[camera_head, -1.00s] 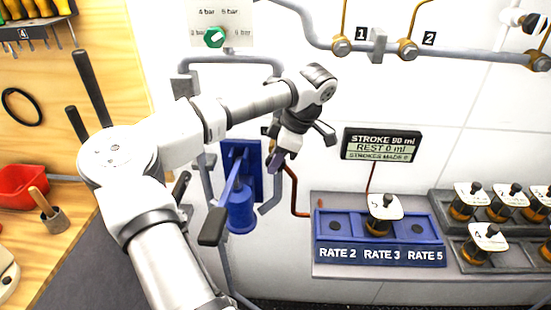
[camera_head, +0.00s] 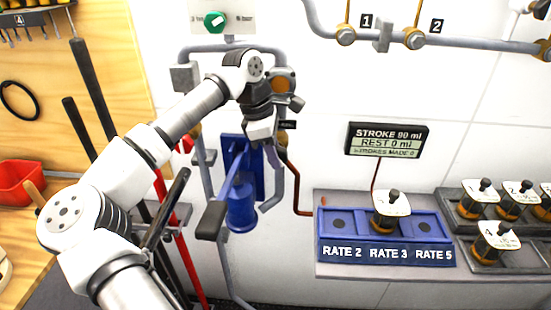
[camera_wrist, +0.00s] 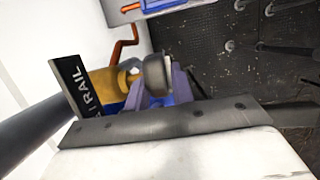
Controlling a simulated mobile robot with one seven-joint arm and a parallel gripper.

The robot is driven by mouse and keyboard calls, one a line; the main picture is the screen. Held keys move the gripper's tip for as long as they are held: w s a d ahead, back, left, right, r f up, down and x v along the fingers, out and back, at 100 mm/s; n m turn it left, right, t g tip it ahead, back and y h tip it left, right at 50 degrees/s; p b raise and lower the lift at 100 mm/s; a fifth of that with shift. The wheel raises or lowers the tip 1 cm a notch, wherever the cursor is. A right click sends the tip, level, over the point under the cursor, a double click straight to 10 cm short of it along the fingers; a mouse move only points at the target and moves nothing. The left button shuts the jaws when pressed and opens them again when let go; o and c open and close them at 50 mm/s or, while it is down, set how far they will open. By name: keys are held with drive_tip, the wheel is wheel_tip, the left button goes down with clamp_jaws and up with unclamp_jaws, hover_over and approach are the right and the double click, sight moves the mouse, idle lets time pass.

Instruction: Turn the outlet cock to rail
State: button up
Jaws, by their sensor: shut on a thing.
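The outlet cock shows in the wrist view as a brass-yellow body (camera_wrist: 116,84) with a dark rounded handle (camera_wrist: 155,75). A black label reading RAIL (camera_wrist: 88,88) stands beside it. My gripper (camera_wrist: 168,82) has its purple fingers around the handle and is shut on it. In the head view my gripper (camera_head: 258,140) is at the wall, above the blue pump (camera_head: 241,208). There it hides most of the cock; a small dark label (camera_head: 287,125) shows just to its right. I cannot tell exactly where the handle points.
A copper pipe (camera_head: 296,190) runs down from the cock. A display (camera_head: 387,141) reads STROKE 90 ml, REST 0 ml. A blue rate rack (camera_head: 385,251) holds one numbered piece in the middle. The pump lever grip (camera_head: 211,220) sticks out below.

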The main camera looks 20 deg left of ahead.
drive_tip(key=h+b, duration=0.2)
drive_tip(key=t+h+b, duration=0.1)
drive_tip(key=h+b, duration=0.1)
drive_tip(key=h, duration=0.1)
drive_tip(key=shift+a+f+t, duration=0.15)
drive_tip(key=shift+f+t, duration=0.15)
drive_tip(key=shift+f, duration=0.1)
drive_tip(key=shift+r+h+b, duration=0.1)
drive_tip(key=shift+h+b, duration=0.9)
drive_tip(key=shift+b, duration=0.15)
drive_tip(key=shift+t, duration=0.3)
drive_tip(key=o, duration=1)
drive_tip(key=shift+s, duration=0.1)
drive_tip(key=b+v, duration=0.1)
drive_tip(key=v, duration=1.3)
drive_tip(key=shift+a+b, duration=0.1)
drive_tip(key=shift+b, duration=0.3)
